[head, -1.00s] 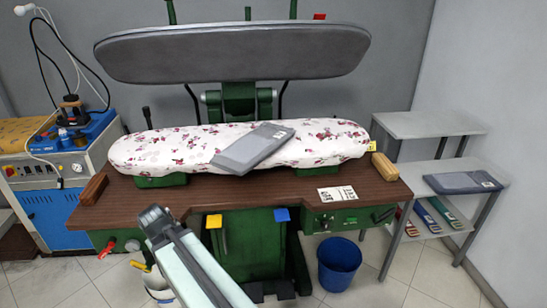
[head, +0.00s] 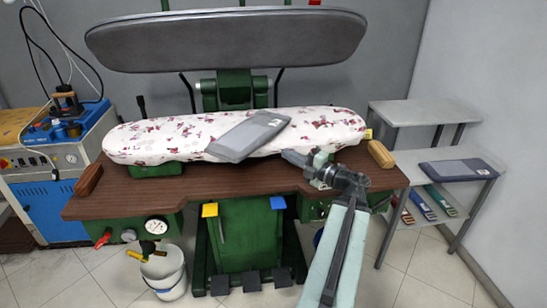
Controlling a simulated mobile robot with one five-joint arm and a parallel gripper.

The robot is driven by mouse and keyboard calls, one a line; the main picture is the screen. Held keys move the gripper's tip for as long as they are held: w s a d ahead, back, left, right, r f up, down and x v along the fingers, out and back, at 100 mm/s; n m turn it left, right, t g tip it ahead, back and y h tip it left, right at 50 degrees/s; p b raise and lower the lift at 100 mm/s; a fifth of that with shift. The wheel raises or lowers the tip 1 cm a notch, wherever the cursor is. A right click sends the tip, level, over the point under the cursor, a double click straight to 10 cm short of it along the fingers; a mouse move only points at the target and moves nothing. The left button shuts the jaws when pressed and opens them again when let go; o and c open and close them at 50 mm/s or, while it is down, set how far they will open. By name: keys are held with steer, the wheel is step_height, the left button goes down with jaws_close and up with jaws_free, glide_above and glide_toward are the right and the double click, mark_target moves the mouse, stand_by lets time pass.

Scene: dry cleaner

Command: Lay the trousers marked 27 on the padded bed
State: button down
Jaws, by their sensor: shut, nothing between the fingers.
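A folded pair of grey trousers (head: 245,136) lies slantwise across the padded bed (head: 150,142), which has a white cover with red flowers. A small pale tag shows at its upper right end, too small to read. A second folded grey pair (head: 457,169) lies on the side shelf at right, also with a small unreadable tag. I cannot tell which pair is marked 27. My gripper (head: 290,157) is shut and empty. In the picture its tip is at the bed's front edge, just right of the trousers on the bed; contact cannot be told.
The padded upper press head (head: 225,40) is raised above the bed. The brown worktop (head: 230,182) runs along the bed's front, with a wooden block (head: 380,154) at right. The shelf unit (head: 410,110) stands right. A white bucket (head: 165,275) is on the floor at left.

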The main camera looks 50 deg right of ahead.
steer(key=s+f, duration=0.2)
steer(key=s, duration=0.1)
glide_toward(265, 142)
steer(key=w+a, duration=0.2)
steer(key=a, duration=0.2)
steer(key=shift+y, duration=0.3)
steer(key=w, duration=0.1)
steer(key=w+d, duration=0.2)
steer(key=shift+w+r, duration=0.2)
steer(key=shift+w, duration=0.15)
steer(key=shift+w+d, duration=0.2)
steer(key=shift+w, duration=0.15)
steer(key=shift+w+d, duration=0.95)
steer(key=shift+w, duration=0.05)
steer(key=shift+a, duration=0.1)
